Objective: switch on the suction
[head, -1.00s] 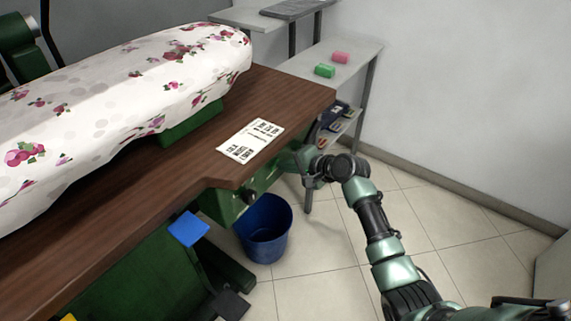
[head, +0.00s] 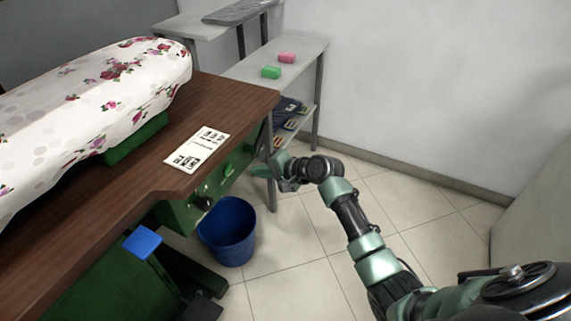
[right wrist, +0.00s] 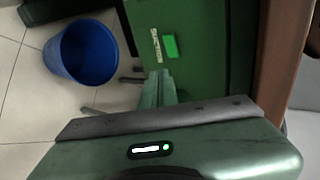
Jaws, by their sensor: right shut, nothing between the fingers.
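The green suction panel (right wrist: 210,45) under the ironing table carries the white label SUCTION (right wrist: 157,45) in the right wrist view. A bright green rectangular switch (right wrist: 171,46) sits beside the label. My right gripper (right wrist: 158,78) is shut and empty, its fingertips pointing at the panel just below the switch in that view; I cannot tell whether they touch it. In the head view my right gripper (head: 276,167) is off the table's right end, beside the green front (head: 228,172), where the switch is not clearly made out. My left gripper is out of view.
A brown ironing table (head: 225,108) holds a paper card (head: 197,148) and a flowered padded board (head: 110,85). A blue bucket (head: 228,232) stands on the floor below. A grey shelf (head: 300,62) stands behind. Tiled floor is free to the right.

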